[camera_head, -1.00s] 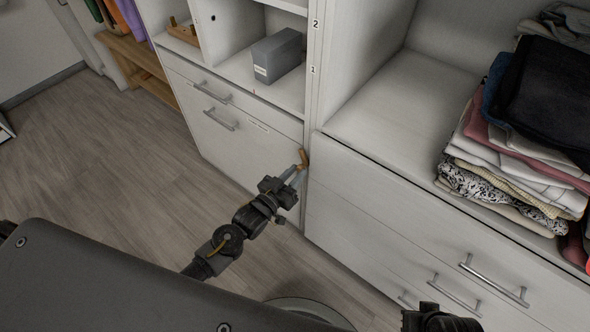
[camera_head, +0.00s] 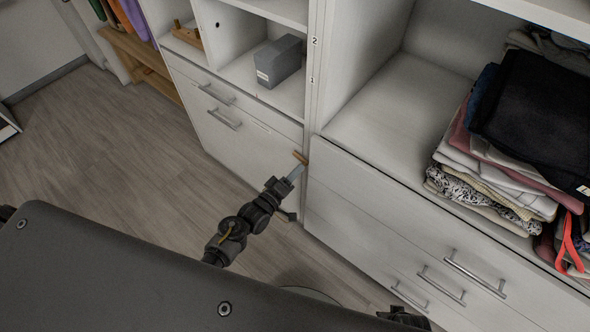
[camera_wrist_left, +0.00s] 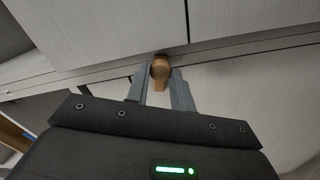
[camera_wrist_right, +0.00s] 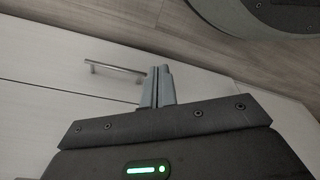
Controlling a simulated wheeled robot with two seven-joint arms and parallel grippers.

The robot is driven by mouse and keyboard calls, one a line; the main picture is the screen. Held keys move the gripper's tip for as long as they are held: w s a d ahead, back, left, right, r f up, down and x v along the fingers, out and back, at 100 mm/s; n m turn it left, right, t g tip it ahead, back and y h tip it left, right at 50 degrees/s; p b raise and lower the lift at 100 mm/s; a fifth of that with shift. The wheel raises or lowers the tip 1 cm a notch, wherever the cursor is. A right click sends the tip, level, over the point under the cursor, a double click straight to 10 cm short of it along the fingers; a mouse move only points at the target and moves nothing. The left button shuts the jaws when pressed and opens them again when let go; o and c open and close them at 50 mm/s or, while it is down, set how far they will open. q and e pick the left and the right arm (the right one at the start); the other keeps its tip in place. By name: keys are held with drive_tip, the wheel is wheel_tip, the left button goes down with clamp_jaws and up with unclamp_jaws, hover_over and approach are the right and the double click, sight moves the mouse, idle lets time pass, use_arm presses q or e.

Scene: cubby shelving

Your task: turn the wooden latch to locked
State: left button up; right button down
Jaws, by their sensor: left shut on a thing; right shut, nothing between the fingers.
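The wooden latch (camera_head: 300,157) is a small tan-brown piece at the upper right edge of the white cabinet door, beside the upright post. It also shows in the left wrist view (camera_wrist_left: 161,70), between the fingers. My left gripper (camera_head: 296,171) is shut on the latch; in the left wrist view its two grey fingers (camera_wrist_left: 160,82) lie on either side of it. The latch's far side is hidden. My right gripper (camera_wrist_right: 160,72) is shut and empty, close to a drawer handle in the right wrist view; only its dark top shows at the bottom of the head view.
The white door (camera_head: 235,135) has a bar handle (camera_head: 223,119). A grey box (camera_head: 280,62) sits in the cubby above. Drawers with handles (camera_head: 474,274) are at right, below a shelf of folded clothes (camera_head: 500,165). Wooden floor (camera_head: 110,165) is clear at left.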

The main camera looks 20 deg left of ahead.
use_arm(q)
drive_tip(key=shift+n+p, duration=0.65)
drive_tip(key=shift+n, duration=0.85)
use_arm(e)
drive_tip(key=shift+s+d+f, duration=0.25)
drive_tip(key=shift+s+f, duration=0.25)
drive_tip(key=shift+f, duration=0.15)
drive_tip(key=shift+s+d+f, duration=0.25)
drive_tip(key=shift+s+f, duration=0.2)
drive_tip(key=shift+f, duration=0.2)
drive_tip(key=shift+s+d+f, duration=0.25)
drive_tip(key=shift+s+f, duration=0.25)
drive_tip(key=shift+f, duration=0.15)
use_arm(q)
drive_tip(key=o, duration=1)
drive_tip(key=shift+p+v, duration=0.3)
drive_tip(key=shift+v, duration=5.15)
use_arm(e)
drive_tip(key=shift+s+d+f, duration=0.45)
drive_tip(key=shift+s+f, duration=0.25)
drive_tip(key=shift+s, duration=0.05)
